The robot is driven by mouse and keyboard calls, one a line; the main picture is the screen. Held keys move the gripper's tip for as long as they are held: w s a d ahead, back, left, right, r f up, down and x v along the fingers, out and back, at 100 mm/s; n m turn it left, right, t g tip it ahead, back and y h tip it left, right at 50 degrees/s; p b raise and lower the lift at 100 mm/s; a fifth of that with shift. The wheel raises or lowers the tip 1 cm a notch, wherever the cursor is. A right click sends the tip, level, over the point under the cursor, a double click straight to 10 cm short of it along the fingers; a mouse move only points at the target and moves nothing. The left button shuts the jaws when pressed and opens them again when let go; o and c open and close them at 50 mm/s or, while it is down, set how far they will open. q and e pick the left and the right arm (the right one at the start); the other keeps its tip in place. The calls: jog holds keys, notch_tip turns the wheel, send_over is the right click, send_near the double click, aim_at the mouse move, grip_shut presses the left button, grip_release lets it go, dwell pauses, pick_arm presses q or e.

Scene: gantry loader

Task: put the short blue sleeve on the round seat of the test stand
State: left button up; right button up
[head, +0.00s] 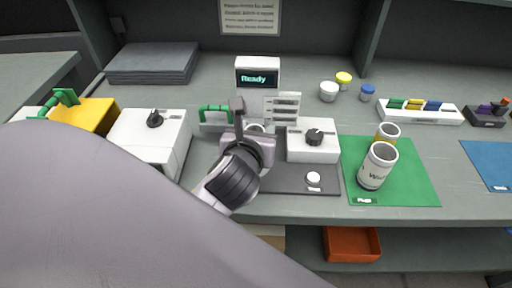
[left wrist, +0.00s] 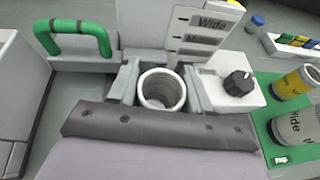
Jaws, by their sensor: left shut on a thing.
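My left gripper (head: 254,134) is at the front of the test stand (head: 258,66), whose display reads "Ready". In the left wrist view the gripper is shut on an upright, open-topped sleeve (left wrist: 162,90) with a pale grey rim and hollow inside. Its outer side is mostly hidden, so no blue shows. The round seat is not visible, and I cannot tell whether the sleeve touches it. A larger sleeve marked "Wide" (head: 377,167) and a yellow-banded sleeve (head: 387,133) stand on the green mat (head: 420,185). My right gripper is not in view.
A white knob box (head: 300,150) is close right of the gripper; a label board (head: 283,107) stands behind. A green handle (left wrist: 75,35) is to the left. Another knob box (head: 140,130) stands farther left. Small jars (head: 328,92) are at the back. The right mat has free room.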

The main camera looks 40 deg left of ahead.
pick_arm(q)
notch_tip(320, 180, down, 4)
jog(key=shift+f+b, duration=0.1)
jog(key=shift+b, duration=0.5)
jog(key=o, duration=1.2)
jog(key=shift+f, duration=0.2)
jog(key=shift+o, duration=0.2)
jog(key=shift+r, duration=0.15)
